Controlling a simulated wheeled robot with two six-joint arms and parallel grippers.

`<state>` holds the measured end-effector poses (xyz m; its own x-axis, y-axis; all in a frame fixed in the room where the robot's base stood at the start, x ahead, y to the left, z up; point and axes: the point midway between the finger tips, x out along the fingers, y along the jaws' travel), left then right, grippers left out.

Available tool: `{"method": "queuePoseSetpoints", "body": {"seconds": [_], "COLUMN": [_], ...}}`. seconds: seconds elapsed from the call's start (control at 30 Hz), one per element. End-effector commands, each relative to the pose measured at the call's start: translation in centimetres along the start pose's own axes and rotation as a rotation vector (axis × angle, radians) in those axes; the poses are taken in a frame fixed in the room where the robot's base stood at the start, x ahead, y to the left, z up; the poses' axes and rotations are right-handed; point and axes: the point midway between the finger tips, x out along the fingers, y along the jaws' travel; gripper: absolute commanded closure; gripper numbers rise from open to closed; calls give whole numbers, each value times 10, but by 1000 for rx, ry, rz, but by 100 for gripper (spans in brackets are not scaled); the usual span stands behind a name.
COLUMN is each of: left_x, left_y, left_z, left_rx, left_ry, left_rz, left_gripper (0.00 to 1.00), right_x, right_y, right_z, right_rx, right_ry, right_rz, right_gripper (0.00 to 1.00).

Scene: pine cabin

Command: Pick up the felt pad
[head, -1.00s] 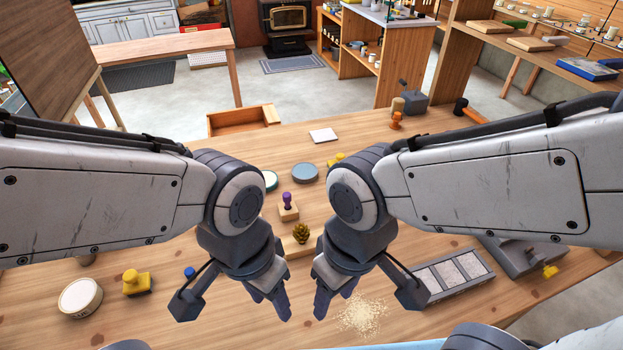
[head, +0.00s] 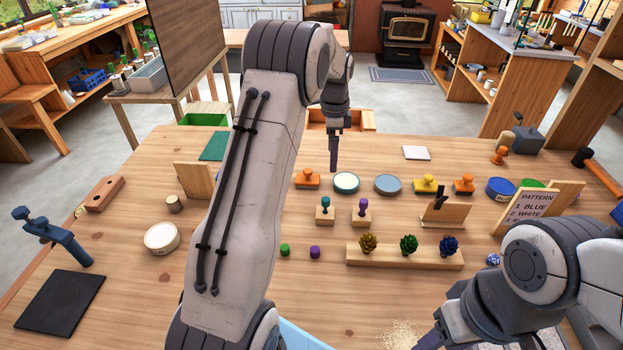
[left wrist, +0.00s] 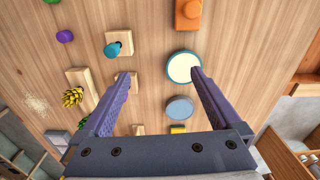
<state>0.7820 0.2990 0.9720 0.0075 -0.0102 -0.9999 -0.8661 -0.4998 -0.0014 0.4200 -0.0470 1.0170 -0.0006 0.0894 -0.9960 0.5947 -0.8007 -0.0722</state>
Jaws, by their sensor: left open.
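Which thing is the felt pad is not certain. Flat candidates are a dark green square (head: 213,146) at the back left of the table, a black square (head: 60,302) at the front left and a white square (head: 416,153) at the back. My left gripper (head: 333,166) reaches over the back of the table, open and empty. In the left wrist view its open fingers (left wrist: 162,75) hang above the wood, one fingertip beside a cream-topped round tin (left wrist: 184,67). My right gripper (head: 430,341) is low at the bottom edge, partly cut off.
Near the left gripper are an orange stamp (head: 307,179), the cream-topped tin (head: 346,183) and a grey-blue tin (head: 388,185). A wooden block (head: 405,257) bears three pinecone-like pieces. A pattern sign (head: 523,208) stands right. My left arm hides mid-left table.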

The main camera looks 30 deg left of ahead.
Motion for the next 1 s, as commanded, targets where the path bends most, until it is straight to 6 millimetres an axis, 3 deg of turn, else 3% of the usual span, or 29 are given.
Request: {"method": "queuePoseSetpoints", "body": {"seconds": [0.03,0.1,0.23,0.5,0.73,1.0], "left_x": [13,23,36,76,93,131], "left_y": [-20,-37,-52,-54,-55,-60], "left_z": [25,47,70,72,70,68], "left_rx": [10,37,67,74,75,74], "left_ry": [-5,-9,-13,-13,-13,-13], "left_rz": [3,3,5,6,5,6], "left_gripper": [3,3,3,3,3,3], "right_x": [1,1,0,-4,-7,-17], "right_y": [0,0,0,0,0,-1], "right_z": [0,0,0,0,0,-1], "right_rx": [0,0,0,0,0,0], "right_ry": [0,0,0,0,0,0], "right_rz": [0,0,0,0,0,0], "right_gripper": [48,48,48,48,48,48]}}
